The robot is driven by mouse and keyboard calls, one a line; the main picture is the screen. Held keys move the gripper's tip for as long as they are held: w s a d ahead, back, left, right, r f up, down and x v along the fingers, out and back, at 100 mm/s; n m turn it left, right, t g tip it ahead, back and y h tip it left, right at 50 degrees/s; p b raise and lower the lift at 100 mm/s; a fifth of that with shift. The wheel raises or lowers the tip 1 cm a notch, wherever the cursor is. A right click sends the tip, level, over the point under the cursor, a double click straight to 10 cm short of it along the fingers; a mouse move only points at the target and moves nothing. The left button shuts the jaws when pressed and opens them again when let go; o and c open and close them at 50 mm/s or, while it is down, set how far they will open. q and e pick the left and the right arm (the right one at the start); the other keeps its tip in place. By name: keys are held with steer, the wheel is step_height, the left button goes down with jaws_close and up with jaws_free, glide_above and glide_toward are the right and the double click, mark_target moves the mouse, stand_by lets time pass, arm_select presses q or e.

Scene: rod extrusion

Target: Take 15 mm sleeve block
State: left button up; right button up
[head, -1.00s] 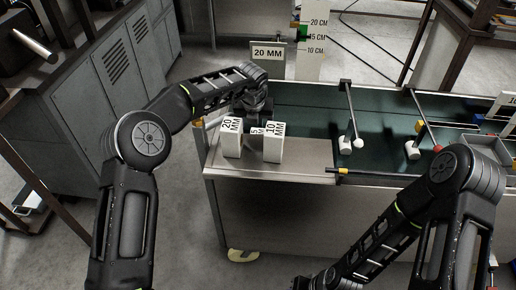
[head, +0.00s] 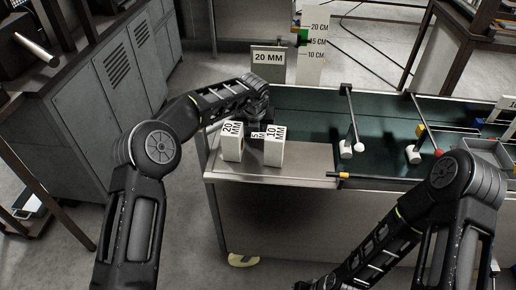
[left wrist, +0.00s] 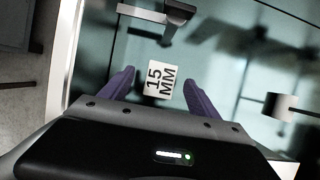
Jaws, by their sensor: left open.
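My left gripper (head: 257,112) is just behind the blocks in the head view. In the left wrist view my left gripper (left wrist: 158,84) is open, with a gap on each side of the block. My right arm comes in at the lower right; its fingers do not show.
The 20 MM block (head: 232,142) stands left and the 10 MM block (head: 274,147) right of the 15 mm block, both close by. A 20 MM sign (head: 268,58) stands behind. The front ledge (head: 310,160) is clear right of the blocks.

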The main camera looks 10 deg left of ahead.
mark_target(258, 136)
arm_select(q)
steer(key=x, duration=0.4)
steer(key=shift+w+d+f+b, duration=0.1)
steer(key=shift+d+f+b, duration=0.05)
steer(key=shift+f+b, duration=0.2)
steer(key=shift+c, duration=0.3)
jaws_close()
stand_by(0.5)
